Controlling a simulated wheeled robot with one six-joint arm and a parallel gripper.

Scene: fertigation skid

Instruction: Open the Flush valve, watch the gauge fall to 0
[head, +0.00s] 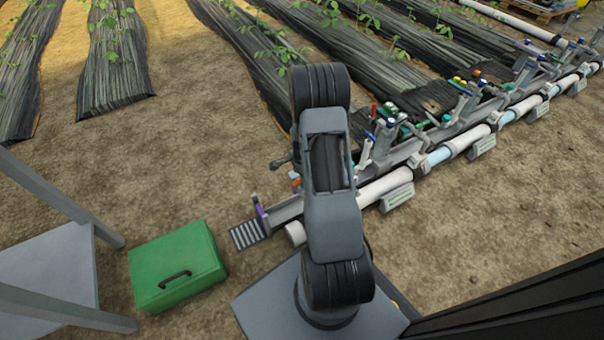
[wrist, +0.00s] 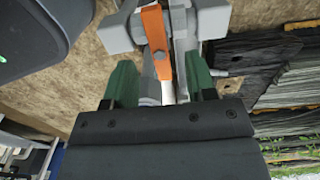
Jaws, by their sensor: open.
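In the wrist view, my gripper (wrist: 161,76) is open, with its two green fingers apart. An orange lever (wrist: 155,42) lies ahead of the gap between the fingers, over grey pipework. I cannot tell whether the fingers touch it. A small orange part (head: 295,181) also shows beside my arm in the head view. No label can be read, so I cannot tell whether this lever is the Flush valve. The gauge cannot be made out in either view. My arm hides the gripper and part of the skid in the head view.
A pipe manifold (head: 385,185) with several coloured valves and fittings runs from behind my arm to the upper right. A green case (head: 178,265) sits on the soil beside a grey table (head: 45,265) at left. Covered plant rows (head: 112,55) lie behind. Bare soil is open at right.

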